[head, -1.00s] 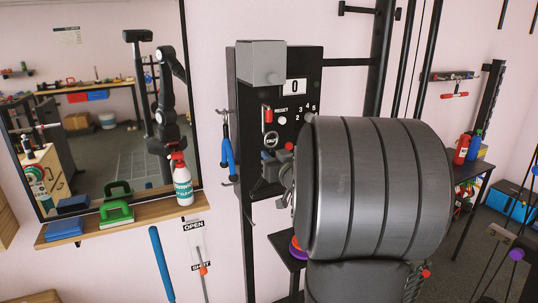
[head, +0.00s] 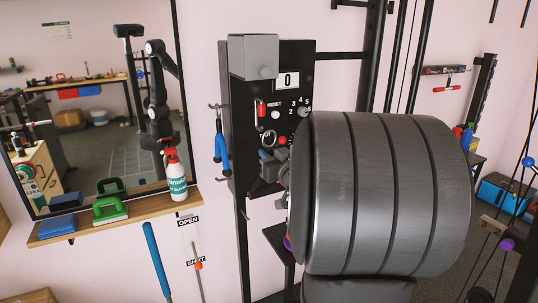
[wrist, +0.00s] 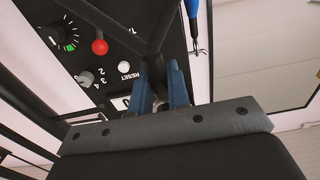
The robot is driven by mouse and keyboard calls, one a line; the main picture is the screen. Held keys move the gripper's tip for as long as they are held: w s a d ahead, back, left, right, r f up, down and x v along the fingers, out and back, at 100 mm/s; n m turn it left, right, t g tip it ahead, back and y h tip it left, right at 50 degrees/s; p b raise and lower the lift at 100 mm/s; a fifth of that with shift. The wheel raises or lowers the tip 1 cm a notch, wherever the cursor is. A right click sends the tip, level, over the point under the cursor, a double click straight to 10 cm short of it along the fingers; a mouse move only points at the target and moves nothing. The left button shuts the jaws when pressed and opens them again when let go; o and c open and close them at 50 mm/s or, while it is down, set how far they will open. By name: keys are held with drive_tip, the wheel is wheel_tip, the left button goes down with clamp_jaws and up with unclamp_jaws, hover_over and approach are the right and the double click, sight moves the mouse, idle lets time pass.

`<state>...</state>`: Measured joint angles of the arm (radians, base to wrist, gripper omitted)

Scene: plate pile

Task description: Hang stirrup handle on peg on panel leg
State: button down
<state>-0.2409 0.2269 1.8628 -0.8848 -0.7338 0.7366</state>
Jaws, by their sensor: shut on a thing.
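My gripper (wrist: 158,98) shows in the wrist view, its two blue fingers closed on a dark forked piece (wrist: 157,50). This piece looks like the stirrup handle, but its far ends are cut off or hard to separate from the dark panel. The black panel (head: 297,78) with its dial, red knob and reset button stands at centre in the head view and behind the fingers in the wrist view. Pegs, including an upper one (head: 214,106), stick out left of the panel leg (head: 243,235). In the head view the gripper and held piece are mostly hidden behind my large grooved arm link.
A blue-handled tool (head: 221,148) hangs beside the panel's left edge; its blue part also shows in the wrist view (wrist: 191,8). A wooden shelf (head: 145,208) carries a spray bottle (head: 175,178) and blocks. A mirror hangs above it. Dark uprights stand behind the panel.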

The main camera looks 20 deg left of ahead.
drive_tip(key=s+d+f, duration=0.2)
drive_tip(key=s+d, duration=0.1)
drive_tip(key=shift+s+d, duration=0.25)
idle(0.4)
idle(0.4)
drive_tip(key=w+a+f+g+h, duration=0.1)
drive_tip(key=w+a+f, duration=0.15)
drive_tip(key=f, duration=0.85)
drive_tip(key=w+a+f, duration=0.1)
drive_tip(key=a+f, duration=0.2)
drive_tip(key=f, duration=0.8)
drive_tip(key=w+a+f+g+h, duration=0.1)
drive_tip(key=w+a+f, duration=0.1)
drive_tip(key=f, duration=1)
drive_tip(key=shift+a+r+x, duration=0.15)
drive_tip(key=shift+x, duration=2.4)
drive_tip(key=shift+a+r+x, duration=0.1)
drive_tip(key=shift+r+x, duration=0.05)
drive_tip(key=shift+x, duration=2.4)
drive_tip(key=shift+s, duration=0.15)
drive_tip(key=shift+f, duration=0.1)
